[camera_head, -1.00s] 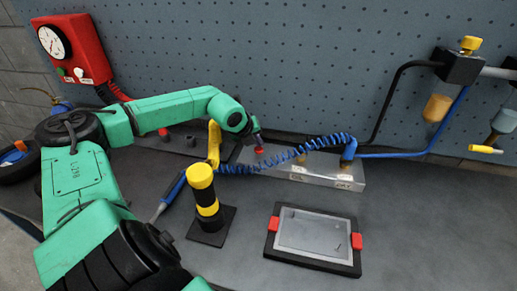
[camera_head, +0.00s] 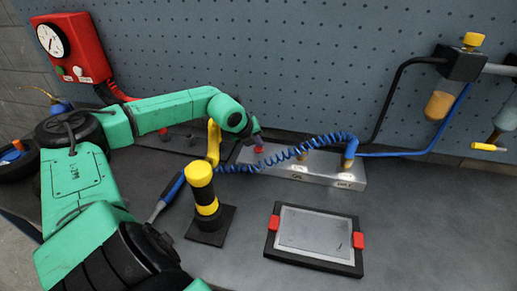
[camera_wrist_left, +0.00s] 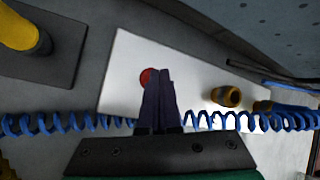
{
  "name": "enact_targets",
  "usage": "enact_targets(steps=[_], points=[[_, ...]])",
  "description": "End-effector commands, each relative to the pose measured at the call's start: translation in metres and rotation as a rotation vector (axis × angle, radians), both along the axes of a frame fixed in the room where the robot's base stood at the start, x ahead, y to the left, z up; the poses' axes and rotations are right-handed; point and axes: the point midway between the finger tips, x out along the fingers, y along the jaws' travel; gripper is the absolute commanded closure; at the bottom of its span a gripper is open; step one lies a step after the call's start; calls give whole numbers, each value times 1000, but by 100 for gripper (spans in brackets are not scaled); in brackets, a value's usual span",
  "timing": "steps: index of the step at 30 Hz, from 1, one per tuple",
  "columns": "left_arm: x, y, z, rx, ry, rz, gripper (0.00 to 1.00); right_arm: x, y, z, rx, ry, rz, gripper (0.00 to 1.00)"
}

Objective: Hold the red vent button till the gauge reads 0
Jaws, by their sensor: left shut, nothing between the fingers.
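The red button (camera_head: 259,149) sits on the left end of a pale metal block (camera_head: 325,179). In the left wrist view the red button (camera_wrist_left: 146,77) shows partly behind the fingertips. My left gripper (camera_head: 257,138) is shut and empty, with its tips at the button from above. In the wrist view the closed dark fingers (camera_wrist_left: 159,80) overlap the button; I cannot tell whether it is pressed down. A white round gauge (camera_head: 49,41) is on a red box (camera_head: 80,50) at the upper left; its reading is too small to make out. My right gripper is not in view.
A blue coiled hose (camera_head: 290,153) runs across the block, close to my left gripper. A yellow-and-black post (camera_head: 207,207) stands in front. A framed plate (camera_head: 315,232) lies at the front right. The table right of it is clear. A pegboard (camera_head: 290,60) stands behind.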

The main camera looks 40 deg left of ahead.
Motion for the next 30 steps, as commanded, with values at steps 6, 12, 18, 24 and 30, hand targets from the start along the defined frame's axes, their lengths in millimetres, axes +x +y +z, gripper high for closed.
enact_targets(steps=[6, 12, 18, 24, 30], points=[[0, 0, -3, 0, 0, 0, 100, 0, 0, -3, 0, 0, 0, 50], [0, 0, -5, 0, 1, 0, 100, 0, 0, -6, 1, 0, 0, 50], [0, 0, -7, 0, 1, 0, 100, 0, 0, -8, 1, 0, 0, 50], [0, 0, -7, 0, 1, 0, 100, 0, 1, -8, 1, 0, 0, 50], [0, 0, -7, -1, 2, 0, 100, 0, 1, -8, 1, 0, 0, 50]])
